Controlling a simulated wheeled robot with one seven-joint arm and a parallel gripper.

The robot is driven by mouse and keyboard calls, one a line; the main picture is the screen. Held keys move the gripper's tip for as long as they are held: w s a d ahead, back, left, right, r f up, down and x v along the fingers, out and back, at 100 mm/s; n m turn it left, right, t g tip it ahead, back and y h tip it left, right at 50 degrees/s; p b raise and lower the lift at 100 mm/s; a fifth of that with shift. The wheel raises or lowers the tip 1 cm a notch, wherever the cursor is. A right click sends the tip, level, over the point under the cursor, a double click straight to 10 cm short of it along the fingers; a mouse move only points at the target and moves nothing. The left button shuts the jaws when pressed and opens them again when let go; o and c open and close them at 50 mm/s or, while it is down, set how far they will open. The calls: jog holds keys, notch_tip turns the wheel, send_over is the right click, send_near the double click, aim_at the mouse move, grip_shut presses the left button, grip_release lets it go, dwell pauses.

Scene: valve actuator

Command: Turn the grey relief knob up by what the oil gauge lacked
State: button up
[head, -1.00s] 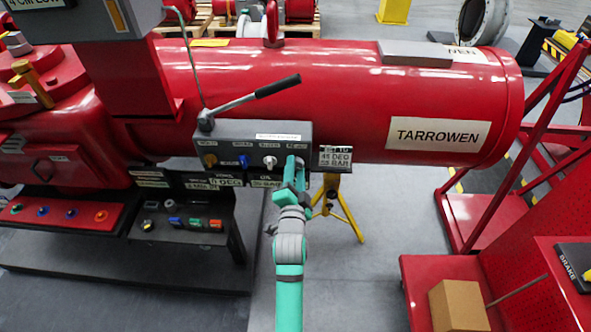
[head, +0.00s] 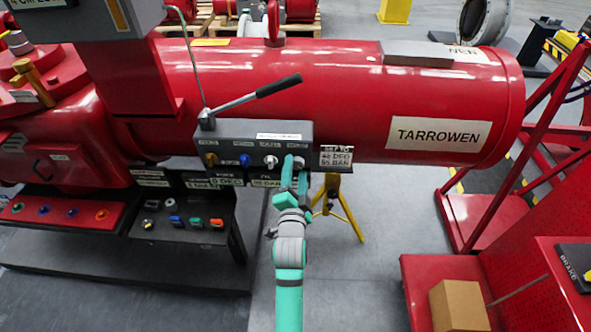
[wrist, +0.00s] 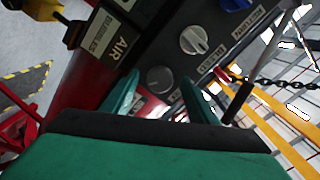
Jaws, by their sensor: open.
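A dark grey round knob (wrist: 159,79) sits on the control box's face, ahead of and between my fingertips in the wrist view. I cannot tell whether the fingers touch it. My gripper (wrist: 160,92) is open, with one green finger on each side. In the head view, my gripper (head: 295,170) is at the right end of the dark control box (head: 225,135) and partly covers that knob. A lighter silver knob (wrist: 194,40) is beside it and also shows in the head view (head: 270,161). The oil readout (head: 266,183) under the box seems to show a BAR figure, too blurred to read surely.
A blue knob (head: 244,160) and a brass knob (head: 210,159) are farther left on the box. A lever (head: 255,100) rises above it. A set-point plate (head: 336,157) hangs at its right end, over a yellow stand (head: 340,205). The large red cylinder (head: 340,90) lies behind.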

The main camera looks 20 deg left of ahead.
jog(key=v, duration=0.9)
jog(key=shift+s, duration=0.4)
jog(key=shift+d, duration=0.1)
jog(key=s+d+f+n+h, duration=0.1)
jog(key=s+d+f, duration=0.2)
jog(key=s, duration=0.3)
jog(key=s+d+f+n+g+h, duration=0.1)
jog(key=s+d+f+n, duration=0.15)
jog(key=s+d, duration=0.2)
jog(key=s+d+f+h, duration=0.1)
jog(key=s+d+f, duration=0.25)
jog(key=s, duration=0.25)
jog(key=s+d+n+h, duration=0.1)
jog(key=s+d+n, duration=0.1)
jog(key=s, duration=0.6)
jog(key=s+d+r+n+g+h, duration=0.1)
jog(key=s+d+n, duration=0.2)
jog(key=s, duration=0.6)
jog(key=shift+s+d, duration=0.35)
jog(key=shift+r, duration=0.1)
